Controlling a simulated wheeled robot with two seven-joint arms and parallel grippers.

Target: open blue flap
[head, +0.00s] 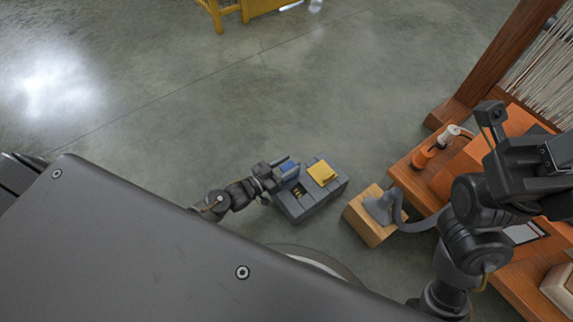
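A grey box (318,202) stands on the floor near the middle. It has a blue flap (288,167) at its left end and a yellow flap (322,172) on its top right. The blue flap looks raised, and a dark opening with small yellow things shows beside it. My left gripper (272,174) is at the blue flap, touching or very close to it. Its fingers are too small and dark to tell whether they are shut on the flap. My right gripper (535,170) is over the orange bench at the right, and its fingers are not clear.
A wooden block (368,235) with a grey cloth-like thing (384,207) stands right of the box. The orange wooden bench (405,172) holds an orange bottle-like thing (423,155). A loom-like frame (500,55) stands behind. Yellow furniture (245,8) is far back. The floor behind the box is clear.

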